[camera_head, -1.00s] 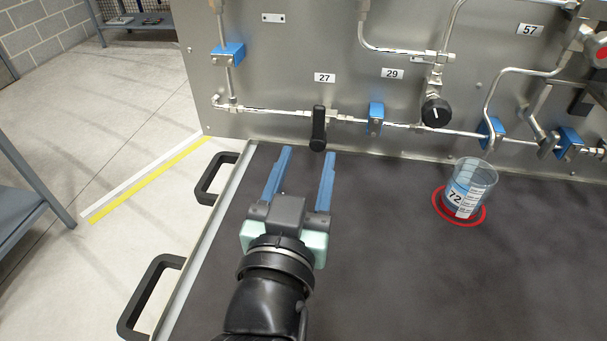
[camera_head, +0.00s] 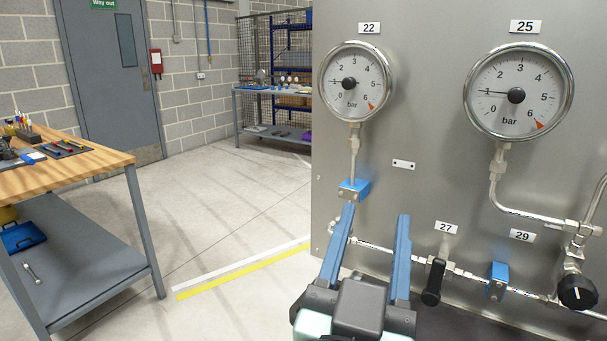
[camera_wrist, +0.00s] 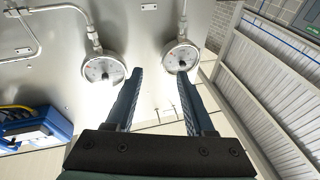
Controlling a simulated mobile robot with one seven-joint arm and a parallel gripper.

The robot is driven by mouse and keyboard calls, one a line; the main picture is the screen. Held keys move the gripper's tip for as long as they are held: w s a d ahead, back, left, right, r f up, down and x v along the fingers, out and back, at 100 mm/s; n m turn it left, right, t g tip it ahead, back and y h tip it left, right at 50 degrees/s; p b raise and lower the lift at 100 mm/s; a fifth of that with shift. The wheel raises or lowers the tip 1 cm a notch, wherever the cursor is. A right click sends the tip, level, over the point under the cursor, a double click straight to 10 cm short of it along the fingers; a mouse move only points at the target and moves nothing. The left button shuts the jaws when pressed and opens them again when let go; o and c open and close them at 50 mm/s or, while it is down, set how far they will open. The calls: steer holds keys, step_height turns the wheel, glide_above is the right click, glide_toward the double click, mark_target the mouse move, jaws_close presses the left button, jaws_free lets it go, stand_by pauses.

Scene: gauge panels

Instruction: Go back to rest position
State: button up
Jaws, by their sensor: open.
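My gripper (camera_head: 376,240) is in the lower middle of the head view, with its two blue fingers apart and pointing up. Nothing is between them. It stands in front of the steel gauge panel (camera_head: 420,165), left of the black-handled valve (camera_head: 435,281) under label 27. In the wrist view my gripper (camera_wrist: 158,95) also shows open and empty, with the panel's gauges beyond the fingertips. I cannot tell the exact gap between fingers and panel.
Gauge 22 (camera_head: 354,82) and gauge 25 (camera_head: 519,92) are on the panel, above blue pipe clamps and a black knob (camera_head: 577,291). A wooden-topped workbench (camera_head: 70,165) stands at left. The floor (camera_head: 220,210) between is clear. A blue object (camera_wrist: 38,128) shows at left in the wrist view.

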steer(key=s+a+r+n+t+y+p, duration=0.1)
steer(key=r+p, duration=0.3)
steer(key=r, duration=0.7)
steer(key=s+a+r+n+t+y+p, duration=0.2)
steer(key=s+a+r+t+y+p, duration=0.1)
steer(key=r, duration=0.8)
steer(key=s+a+r+n+t+y+p, duration=0.2)
steer(key=r+p, duration=0.5)
steer(key=r, duration=0.4)
steer(key=shift+a+r+t+y, duration=0.25)
steer(key=shift+a+t+y, duration=0.35)
steer(key=shift+a+t, duration=0.25)
steer(key=shift+s, duration=0.1)
